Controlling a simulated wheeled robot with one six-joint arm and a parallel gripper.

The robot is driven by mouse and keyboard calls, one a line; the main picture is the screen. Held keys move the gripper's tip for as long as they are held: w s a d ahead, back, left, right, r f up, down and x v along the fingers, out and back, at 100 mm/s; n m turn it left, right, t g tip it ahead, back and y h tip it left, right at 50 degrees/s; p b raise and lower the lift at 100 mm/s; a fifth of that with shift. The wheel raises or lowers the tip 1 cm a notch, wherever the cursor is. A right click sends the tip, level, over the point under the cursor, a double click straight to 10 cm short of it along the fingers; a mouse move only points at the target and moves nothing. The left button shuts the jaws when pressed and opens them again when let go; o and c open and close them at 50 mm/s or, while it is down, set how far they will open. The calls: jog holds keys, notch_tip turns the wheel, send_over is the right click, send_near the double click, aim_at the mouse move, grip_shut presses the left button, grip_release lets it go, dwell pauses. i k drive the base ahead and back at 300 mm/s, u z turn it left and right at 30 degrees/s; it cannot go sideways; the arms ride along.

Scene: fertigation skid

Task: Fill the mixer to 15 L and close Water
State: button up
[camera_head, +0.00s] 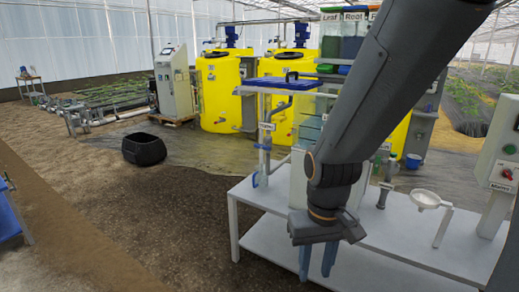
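My gripper (317,272) hangs over the front of the white bench, pointing down. Its two blue fingers are apart with nothing between them. A pale translucent vessel (299,180), perhaps the mixer, stands on the bench and is largely hidden behind my arm; no liquid level can be read. A vertical pipe (266,150) to its left has blue fittings and a small label too small to read; which valve is Water and how its handle is set cannot be told. A grey control box (501,150) at the right edge has a red switch and a label that seems to read Mixer.
The white bench (408,232) carries a small funnel-like dish (425,199) and a grey fitting (383,195). Containers labelled Leaf (330,45) and Root (354,47) stand above. Yellow tanks (218,92) are behind. A black tub (144,149) sits on the open floor at left.

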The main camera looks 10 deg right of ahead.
aim_at(264, 147)
jog(key=k, duration=0.65)
jog(key=z, duration=0.5)
jog(key=i, duration=0.7)
jog(key=z, duration=0.35)
jog(key=i, duration=1.2)
jog(key=u, duration=0.8)
jog(key=k, duration=1.1)
jog(key=u, duration=1.4)
jog(key=i, duration=0.65)
jog(key=u, duration=0.15)
